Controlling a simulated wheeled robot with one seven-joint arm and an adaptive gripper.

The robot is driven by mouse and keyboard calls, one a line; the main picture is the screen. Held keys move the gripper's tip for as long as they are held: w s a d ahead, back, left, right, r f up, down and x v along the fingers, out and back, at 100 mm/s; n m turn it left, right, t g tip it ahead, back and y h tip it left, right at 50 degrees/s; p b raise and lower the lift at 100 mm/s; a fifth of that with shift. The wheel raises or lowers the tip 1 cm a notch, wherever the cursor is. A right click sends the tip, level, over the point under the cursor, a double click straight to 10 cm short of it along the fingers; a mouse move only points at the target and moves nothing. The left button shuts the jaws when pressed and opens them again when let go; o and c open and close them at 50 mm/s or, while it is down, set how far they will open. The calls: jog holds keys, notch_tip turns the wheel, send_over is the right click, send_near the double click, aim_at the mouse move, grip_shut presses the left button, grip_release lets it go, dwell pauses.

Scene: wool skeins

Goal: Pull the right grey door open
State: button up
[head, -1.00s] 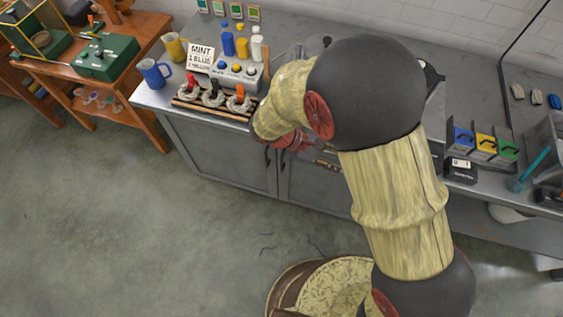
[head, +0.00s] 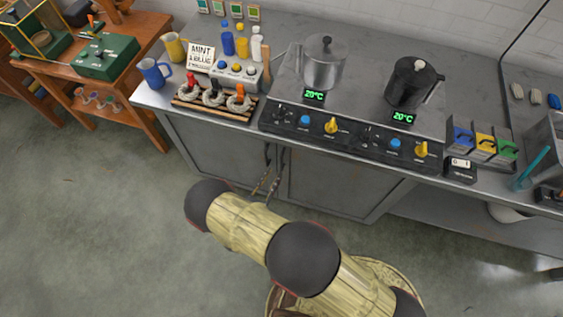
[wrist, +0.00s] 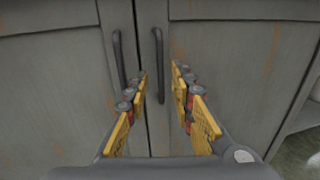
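The right grey door (head: 335,187) is closed, beside the closed left grey door (head: 215,145) below the counter. The right door also shows in the wrist view (wrist: 240,75). Its dark upright bar handle (wrist: 158,60) stands near the gap between the doors. The left door's handle (wrist: 119,58) is just to the left. My gripper (wrist: 158,78) is open, its yellow-padded fingers pointing at the doors. In the wrist view the right handle lies between the fingertips; the left handle is outside, behind the left finger. I cannot tell whether the fingers touch either handle.
The counter above holds a stove with a steel pot (head: 323,62) and a dark kettle (head: 412,82), and a rack of wool skeins (head: 213,100). An orange table (head: 110,85) stands at the left. The floor (head: 110,230) before the doors is clear apart from my arm and base.

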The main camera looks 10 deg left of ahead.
aim_at(282, 169)
jog(key=b+x, duration=0.1)
jog(key=x, duration=0.6)
jog(key=shift+w+d, duration=0.1)
jog(key=shift+w, duration=0.15)
jog(key=shift+c, duration=0.2)
grip_shut()
dwell(0.5)
